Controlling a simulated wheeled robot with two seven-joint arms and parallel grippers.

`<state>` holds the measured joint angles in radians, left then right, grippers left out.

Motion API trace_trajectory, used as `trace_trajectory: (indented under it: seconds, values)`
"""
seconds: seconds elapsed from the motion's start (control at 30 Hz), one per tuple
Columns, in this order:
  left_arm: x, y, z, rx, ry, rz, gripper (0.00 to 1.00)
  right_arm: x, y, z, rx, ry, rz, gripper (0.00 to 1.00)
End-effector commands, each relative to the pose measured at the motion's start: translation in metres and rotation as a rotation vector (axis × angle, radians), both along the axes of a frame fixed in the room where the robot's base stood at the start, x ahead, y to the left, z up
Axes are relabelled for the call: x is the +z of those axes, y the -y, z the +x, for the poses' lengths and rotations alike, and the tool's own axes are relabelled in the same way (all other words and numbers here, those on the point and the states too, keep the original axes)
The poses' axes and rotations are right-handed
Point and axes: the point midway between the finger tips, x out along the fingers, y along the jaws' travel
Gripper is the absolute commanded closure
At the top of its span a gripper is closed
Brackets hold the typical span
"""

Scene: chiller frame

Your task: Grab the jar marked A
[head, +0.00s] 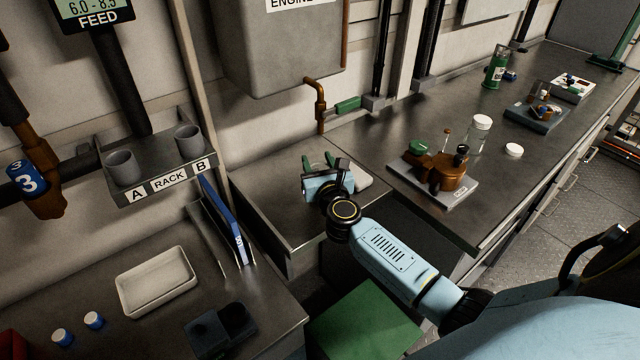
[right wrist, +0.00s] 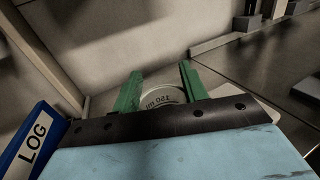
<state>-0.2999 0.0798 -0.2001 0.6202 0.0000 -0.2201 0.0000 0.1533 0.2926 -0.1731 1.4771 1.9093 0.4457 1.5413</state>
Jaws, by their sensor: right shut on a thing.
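My right gripper (head: 319,161) is over the lower grey worktop below the engine box, its green fingers pointing toward the wall. In the right wrist view its fingers (right wrist: 158,90) stand on both sides of a round, pale-topped jar (right wrist: 163,98) and are shut on it. Dark print, partly readable as "100 ml", shows on its top; no letter A can be seen on it. In the head view the gripper hides most of this jar. My left gripper is not in view.
A rack (head: 168,180) marked A and B holds two grey cups at the left. A blue LOG binder (head: 229,221) stands beside the worktop; a white tray (head: 156,281) lies front left. A board with brown fittings (head: 438,172) and a clear white-lidded jar (head: 478,136) stand on the right bench.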

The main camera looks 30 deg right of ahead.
Motion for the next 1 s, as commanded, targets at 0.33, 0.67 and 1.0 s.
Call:
trace_trajectory:
  seconds: [0.33, 0.67, 1.0]
  values:
    - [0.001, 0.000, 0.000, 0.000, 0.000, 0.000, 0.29, 0.002, 0.000, 0.000, 0.000, 0.001, 0.000, 1.00]
    - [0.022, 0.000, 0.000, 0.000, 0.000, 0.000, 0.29, 0.036, 0.000, 0.000, 0.001, 0.003, 0.001, 1.00]
    - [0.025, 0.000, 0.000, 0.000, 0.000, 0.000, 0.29, 0.034, -0.023, -0.069, 0.002, -0.002, 0.003, 1.00]
